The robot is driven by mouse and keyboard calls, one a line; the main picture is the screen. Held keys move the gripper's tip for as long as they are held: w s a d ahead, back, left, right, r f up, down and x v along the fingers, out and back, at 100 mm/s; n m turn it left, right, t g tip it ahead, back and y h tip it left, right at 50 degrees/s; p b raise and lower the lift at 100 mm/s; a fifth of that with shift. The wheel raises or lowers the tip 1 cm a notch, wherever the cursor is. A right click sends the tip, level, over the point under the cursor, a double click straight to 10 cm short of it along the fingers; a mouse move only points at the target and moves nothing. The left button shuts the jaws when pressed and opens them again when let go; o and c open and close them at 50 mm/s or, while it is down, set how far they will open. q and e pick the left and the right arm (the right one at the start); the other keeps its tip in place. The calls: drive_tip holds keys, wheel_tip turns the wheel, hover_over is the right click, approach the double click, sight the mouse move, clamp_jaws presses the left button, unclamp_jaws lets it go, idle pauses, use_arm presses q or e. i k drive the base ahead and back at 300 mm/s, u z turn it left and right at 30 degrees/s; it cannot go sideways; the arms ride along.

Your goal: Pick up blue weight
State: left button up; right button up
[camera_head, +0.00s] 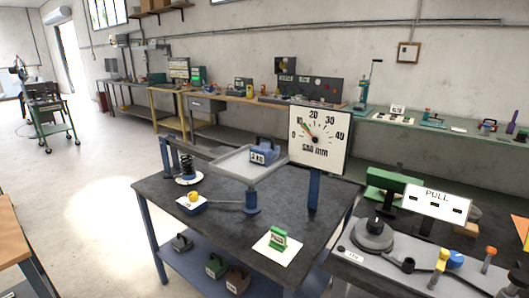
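The blue weight (264,150) is a block with a handle on top and a white label on its front. It sits upright on a light grey tray (232,167), which stands on a blue post above a dark table (215,232). Neither of my grippers shows in the head view.
A coil spring (186,165), a yellow knob (194,196) and a green labelled block (278,238) are on the table. Several weights (216,266) lie on its lower shelf. A bench with a PULL sign (437,202) stands at right.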

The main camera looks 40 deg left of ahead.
sight(266, 154)
drive_tip(key=k, duration=1.25)
drive_tip(key=z, duration=0.4)
drive_tip(key=i, duration=0.3)
drive_tip(key=z, duration=0.7)
drive_tip(key=i, duration=0.9)
drive_tip(key=u, duration=0.7)
drive_tip(key=i, duration=0.9)
drive_tip(key=u, duration=1)
